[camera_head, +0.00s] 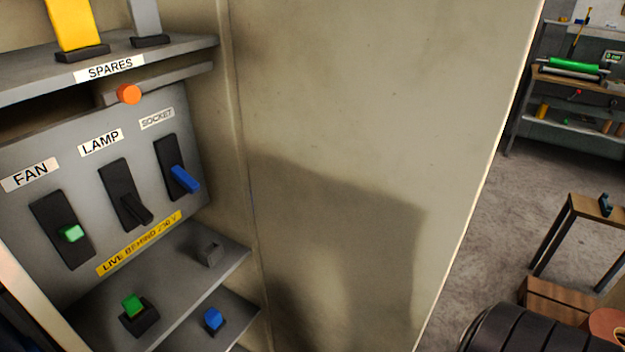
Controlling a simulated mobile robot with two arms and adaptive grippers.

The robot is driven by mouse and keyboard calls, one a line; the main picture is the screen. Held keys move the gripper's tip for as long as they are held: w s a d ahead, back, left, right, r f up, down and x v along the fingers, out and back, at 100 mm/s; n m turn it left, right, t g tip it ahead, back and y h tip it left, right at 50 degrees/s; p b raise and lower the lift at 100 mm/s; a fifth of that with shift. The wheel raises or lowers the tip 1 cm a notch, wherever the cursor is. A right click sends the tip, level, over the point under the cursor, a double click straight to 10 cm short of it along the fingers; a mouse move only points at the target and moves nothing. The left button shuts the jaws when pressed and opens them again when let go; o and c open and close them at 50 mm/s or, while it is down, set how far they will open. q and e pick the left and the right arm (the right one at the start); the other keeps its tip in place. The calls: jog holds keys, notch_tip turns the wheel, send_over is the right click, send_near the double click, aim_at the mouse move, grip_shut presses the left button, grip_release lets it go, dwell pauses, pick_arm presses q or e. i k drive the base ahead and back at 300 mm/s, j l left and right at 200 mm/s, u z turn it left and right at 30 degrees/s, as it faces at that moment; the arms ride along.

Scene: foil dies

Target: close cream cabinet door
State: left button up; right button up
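The cream cabinet door (360,120) stands open, its large flat inner face filling the middle of the head view. It meets the cabinet at a vertical seam on its left, and its free edge slants down on the right, beside the room. A dark shadow falls on its lower half. The open cabinet holds a grey panel (75,155) with switches labelled FAN, LAMP and SOCKET. Neither of my grippers is in view.
Inside the cabinet, a SPARES shelf (190,46) holds upright pieces, and lower shelves hold small green (133,306) and blue (213,319) levers. Right of the door are bare floor (500,225), a small table (583,212) and a far workbench (570,78).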

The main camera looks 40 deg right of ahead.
aim_at(372, 130)
jog(key=k+l+u, duration=0.1)
jog(key=l, duration=0.3)
jog(key=k+l+u, duration=0.1)
jog(key=k+l, duration=0.2)
jog(key=k+l+u, duration=0.1)
jog(key=l, duration=0.3)
jog(key=l+u, duration=0.15)
jog(key=l, duration=0.6)
jog(key=l+u, duration=0.15)
jog(key=l, duration=0.55)
jog(key=k+j, duration=0.1)
jog(key=j, duration=0.15)
jog(key=k+j, duration=0.1)
jog(key=j, duration=0.15)
jog(key=z, duration=0.05)
